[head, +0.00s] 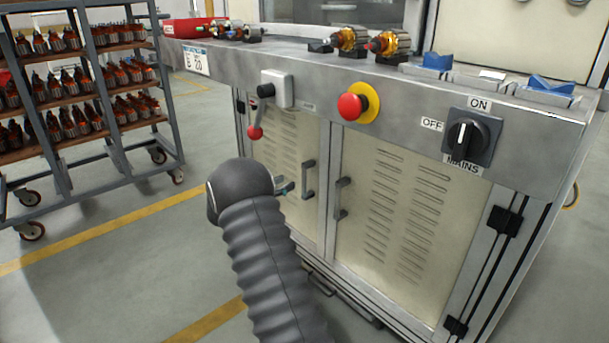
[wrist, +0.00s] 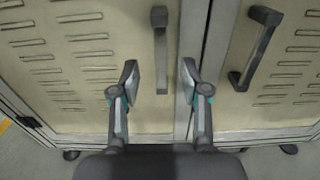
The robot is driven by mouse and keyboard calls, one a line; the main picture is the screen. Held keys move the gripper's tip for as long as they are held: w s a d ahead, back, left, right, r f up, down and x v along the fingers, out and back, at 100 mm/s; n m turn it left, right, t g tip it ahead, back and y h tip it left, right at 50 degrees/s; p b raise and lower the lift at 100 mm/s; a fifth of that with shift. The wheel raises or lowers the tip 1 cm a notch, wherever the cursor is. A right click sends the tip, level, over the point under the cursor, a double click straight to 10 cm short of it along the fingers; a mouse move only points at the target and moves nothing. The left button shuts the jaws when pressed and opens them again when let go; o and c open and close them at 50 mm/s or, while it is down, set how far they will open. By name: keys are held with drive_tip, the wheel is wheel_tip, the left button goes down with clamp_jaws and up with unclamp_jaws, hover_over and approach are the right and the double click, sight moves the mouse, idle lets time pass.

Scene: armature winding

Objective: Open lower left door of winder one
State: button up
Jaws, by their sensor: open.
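The lower left door (head: 283,150) of the winder is a cream panel with louvre slots and a dark upright handle (head: 308,180) near its right edge. It looks shut. In the wrist view the left door (wrist: 90,60) fills the left side, and its handle (wrist: 161,50) stands upright at the top middle. My gripper (wrist: 160,80) is open, its two fingers either side of the handle's lower part as seen in the picture. I cannot tell whether they touch it. In the head view my arm hides part of the left door, and only a bit of my gripper (head: 286,187) shows.
The right door (head: 395,200) is shut, with its own handle (head: 342,198) close to the left one. Above are a red-knobbed lever (head: 255,131), a red emergency button (head: 351,106) and a mains switch (head: 470,138). A wheeled rack (head: 88,100) stands at left. Floor between is clear.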

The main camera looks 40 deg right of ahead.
sight(303, 174)
drive_tip(key=d, duration=0.9)
drive_tip(key=shift+w+d, duration=0.15)
drive_tip(key=shift+w, duration=0.2)
clamp_jaws()
